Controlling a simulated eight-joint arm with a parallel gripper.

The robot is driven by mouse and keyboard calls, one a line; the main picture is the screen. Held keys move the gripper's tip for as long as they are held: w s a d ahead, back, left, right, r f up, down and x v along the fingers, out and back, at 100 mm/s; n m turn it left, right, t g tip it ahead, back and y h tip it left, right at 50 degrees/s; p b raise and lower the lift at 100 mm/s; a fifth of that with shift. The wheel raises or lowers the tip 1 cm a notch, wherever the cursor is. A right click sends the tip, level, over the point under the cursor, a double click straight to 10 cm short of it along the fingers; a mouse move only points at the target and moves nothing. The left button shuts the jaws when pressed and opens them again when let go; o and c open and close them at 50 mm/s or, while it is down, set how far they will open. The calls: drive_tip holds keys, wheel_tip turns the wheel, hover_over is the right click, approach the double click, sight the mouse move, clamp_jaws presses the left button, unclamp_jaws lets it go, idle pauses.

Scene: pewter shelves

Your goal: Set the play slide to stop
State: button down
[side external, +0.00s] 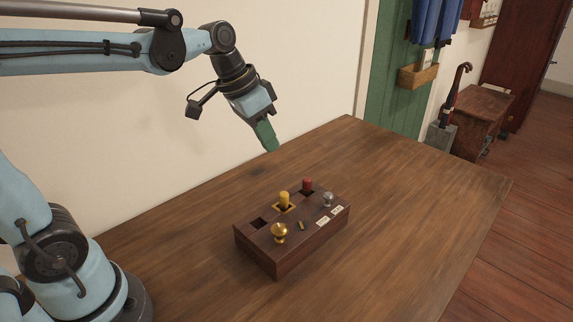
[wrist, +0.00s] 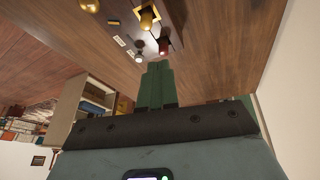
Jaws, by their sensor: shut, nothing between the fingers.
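A dark wooden box (side external: 262,259) stands on the table with several controls on its top. A silver knob (side external: 328,199) sits at its right end beside small white labels (side external: 329,217), whose lettering is too small to read. I cannot tell for sure which control is the play slide. The silver knob also shows in the wrist view (wrist: 138,57). My gripper (side external: 270,147) has green fingers, shut and empty, above the table behind the box and apart from it. In the wrist view its fingertips (wrist: 159,65) point towards the box's red peg (wrist: 163,44).
The box also carries a brass knob (side external: 279,232), a yellow peg (side external: 284,199), a red peg (side external: 307,185), a small brass piece (side external: 301,225) and a dark square recess (side external: 258,223). The wooden table (side external: 400,190) is clear around the box. A pale wall (side external: 290,60) rises behind.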

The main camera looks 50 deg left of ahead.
sight(328, 199)
drive_tip(key=w+a+f+m+g+h, duration=0.1)
drive_tip(key=w+m+g+h, duration=0.1)
drive_tip(key=w, duration=0.5)
drive_tip(key=w+a+f+m+g+h, duration=0.1)
drive_tip(key=w+f+m+g+h, duration=0.1)
drive_tip(key=w+m, duration=0.3)
drive_tip(key=shift+w+a+f+g+h, duration=0.15)
drive_tip(key=shift+w+a+g+h, duration=0.2)
drive_tip(key=shift+w+h, duration=0.45)
drive_tip(key=shift+d+f, duration=0.1)
drive_tip(key=x, duration=0.3)
drive_tip(key=s+x, duration=0.1)
drive_tip(key=x, duration=0.3)
drive_tip(key=s+d+r+x, duration=0.1)
drive_tip(key=x, duration=0.3)
drive_tip(key=shift+d+f, duration=0.1)
drive_tip(key=shift+d, duration=0.05)
drive_tip(key=shift+s+d, duration=0.3)
